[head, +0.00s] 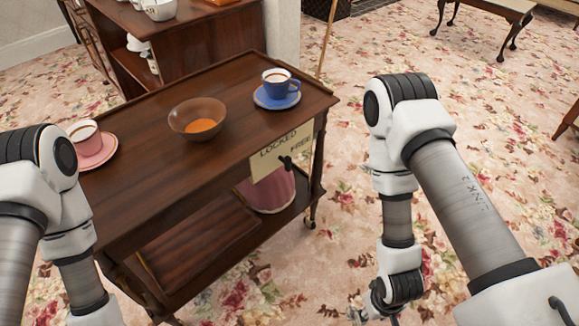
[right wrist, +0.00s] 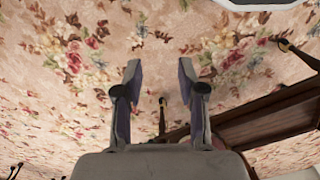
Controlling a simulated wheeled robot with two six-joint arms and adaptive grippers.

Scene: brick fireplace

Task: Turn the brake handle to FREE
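A cream plate (head: 270,163) marked LOCKED and FREE is fixed to the near right end of a dark wooden trolley (head: 165,155). The small black brake handle (head: 286,163) sits on the plate, below and between the two words. It is too small to tell clearly which word it points to. My right gripper (right wrist: 160,80) is open and empty in the right wrist view, over floral carpet and apart from the handle. In the head view my right arm hangs right of the trolley. My left arm is at the left edge, its gripper out of view.
On the trolley top stand a blue cup on a saucer (head: 277,92), a brown bowl (head: 197,119) and a pink cup (head: 86,139). A pink container (head: 268,190) is on the lower shelf. Carpet (head: 340,220) is clear between trolley and right arm.

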